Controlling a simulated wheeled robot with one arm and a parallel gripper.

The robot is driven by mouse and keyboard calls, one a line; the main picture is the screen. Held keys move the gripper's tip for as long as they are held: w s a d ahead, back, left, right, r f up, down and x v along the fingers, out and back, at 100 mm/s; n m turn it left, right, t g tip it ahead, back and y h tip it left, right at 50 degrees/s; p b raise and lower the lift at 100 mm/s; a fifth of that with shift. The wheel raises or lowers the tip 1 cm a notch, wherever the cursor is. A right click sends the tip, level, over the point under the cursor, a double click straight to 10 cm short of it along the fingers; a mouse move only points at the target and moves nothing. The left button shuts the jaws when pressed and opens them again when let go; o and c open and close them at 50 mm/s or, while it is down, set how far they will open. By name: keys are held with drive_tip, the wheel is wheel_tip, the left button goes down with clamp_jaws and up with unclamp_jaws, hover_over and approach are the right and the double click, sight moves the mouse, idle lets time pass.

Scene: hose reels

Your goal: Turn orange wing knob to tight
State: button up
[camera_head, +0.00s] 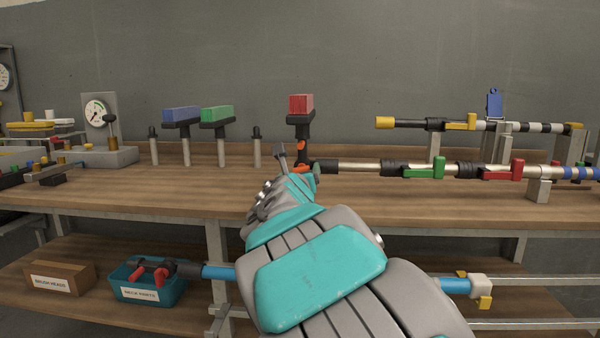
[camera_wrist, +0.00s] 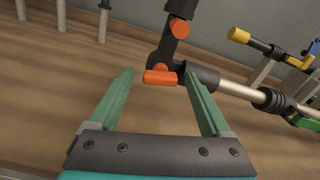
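An orange wing knob (camera_wrist: 160,77) sits at the black joint at the end of a pole. In the wrist view it lies crosswise, framed between my fingertips. It shows only partly in the head view (camera_head: 302,169), behind my gripper. A second orange knob (camera_wrist: 180,28) is higher on the black bracket and also shows in the head view (camera_head: 301,146). My gripper (camera_wrist: 159,73) is open and empty, with one green finger on each side of the lower knob. I see no clear contact. In the head view my arm hides most of my gripper.
The pole (camera_head: 357,167) runs right along the bench with a green clamp (camera_head: 425,168) and a red clamp (camera_head: 503,170). A red block (camera_head: 301,103) tops the bracket. Blue (camera_head: 182,114) and green (camera_head: 216,114) heads stand on posts at left. A yellow-tipped pole (camera_head: 410,123) is behind.

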clamp_jaws()
idle(0.4)
